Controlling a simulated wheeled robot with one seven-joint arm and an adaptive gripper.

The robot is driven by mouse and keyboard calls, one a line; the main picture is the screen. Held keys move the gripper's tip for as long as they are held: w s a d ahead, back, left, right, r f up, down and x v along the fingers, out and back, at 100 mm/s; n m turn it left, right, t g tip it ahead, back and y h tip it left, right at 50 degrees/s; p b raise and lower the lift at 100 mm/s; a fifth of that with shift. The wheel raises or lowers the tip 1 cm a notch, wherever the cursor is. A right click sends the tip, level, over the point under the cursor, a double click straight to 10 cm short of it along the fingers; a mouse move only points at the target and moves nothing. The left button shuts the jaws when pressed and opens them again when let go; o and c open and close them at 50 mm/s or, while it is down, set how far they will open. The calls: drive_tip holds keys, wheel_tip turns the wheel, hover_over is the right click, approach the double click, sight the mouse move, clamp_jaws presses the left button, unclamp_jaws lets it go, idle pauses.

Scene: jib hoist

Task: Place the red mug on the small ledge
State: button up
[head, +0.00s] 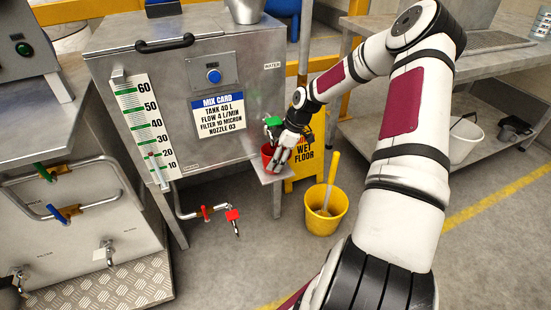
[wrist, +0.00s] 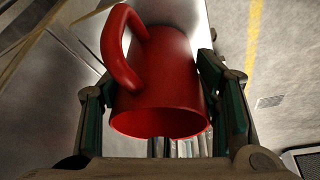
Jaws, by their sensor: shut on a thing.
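The red mug (head: 267,155) is at the small metal ledge (head: 262,176) on the right side of the steel tank. My gripper (head: 279,147) reaches it from the upper right and is shut on the mug. In the wrist view the mug (wrist: 165,85) sits between the two fingers of my gripper (wrist: 160,72), its handle at upper left and its rim towards the camera. The fingers hide part of the mug in the head view. I cannot tell whether its base touches the ledge or is slightly above it.
The steel tank (head: 185,75) with a mix card stands left of the mug. A yellow wet-floor sign (head: 308,165) and yellow bucket (head: 318,212) stand right of the ledge. A red-handled valve pipe (head: 207,213) juts out below. Open floor lies in front.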

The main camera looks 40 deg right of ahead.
drive_tip(key=shift+f, duration=0.1)
drive_tip(key=o, duration=1.2)
drive_tip(key=shift+c, duration=0.2)
